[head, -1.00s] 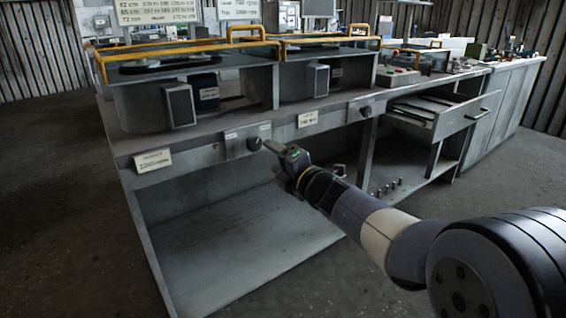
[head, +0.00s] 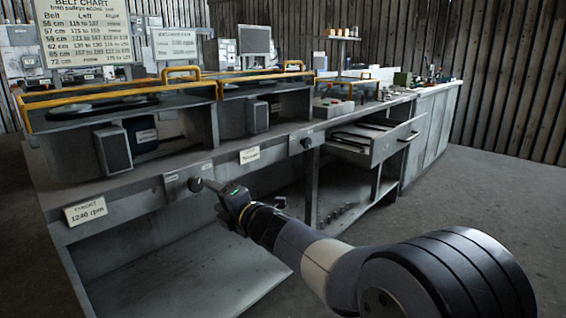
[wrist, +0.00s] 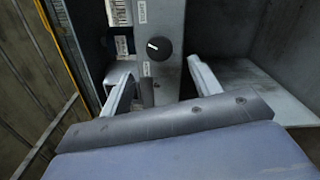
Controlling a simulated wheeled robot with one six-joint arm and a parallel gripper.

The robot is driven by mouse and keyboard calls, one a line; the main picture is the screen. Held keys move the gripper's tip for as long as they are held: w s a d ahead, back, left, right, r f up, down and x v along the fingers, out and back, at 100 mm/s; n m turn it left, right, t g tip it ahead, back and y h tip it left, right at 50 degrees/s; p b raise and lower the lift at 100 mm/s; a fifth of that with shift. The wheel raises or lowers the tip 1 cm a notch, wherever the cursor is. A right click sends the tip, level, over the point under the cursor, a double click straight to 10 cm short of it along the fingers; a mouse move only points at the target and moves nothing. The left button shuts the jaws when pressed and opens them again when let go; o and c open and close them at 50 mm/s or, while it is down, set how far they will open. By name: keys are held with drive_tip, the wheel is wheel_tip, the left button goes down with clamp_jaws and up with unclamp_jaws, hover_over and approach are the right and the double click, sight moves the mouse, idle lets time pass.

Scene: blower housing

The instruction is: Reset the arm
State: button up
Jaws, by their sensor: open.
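My gripper (head: 222,200) reaches out in front of the grey workbench, close to the left black knob (head: 195,184) on the bench's front edge. In the wrist view my gripper (wrist: 160,88) is open, its two pale fingers spread apart with nothing between them. The knob, with a white mark, also shows in the wrist view (wrist: 158,48), beyond the fingertips and apart from them.
A second knob (head: 306,143) sits further right on the bench edge. An open drawer (head: 372,145) sticks out at the right. Two blower housings with yellow rails (head: 110,93) stand on the bench. A belt chart (head: 82,36) stands behind. The right floor is clear.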

sight(197, 186)
drive_tip(key=x, duration=0.7)
drive_tip(key=shift+w+a, duration=0.1)
drive_tip(key=shift+w, duration=0.05)
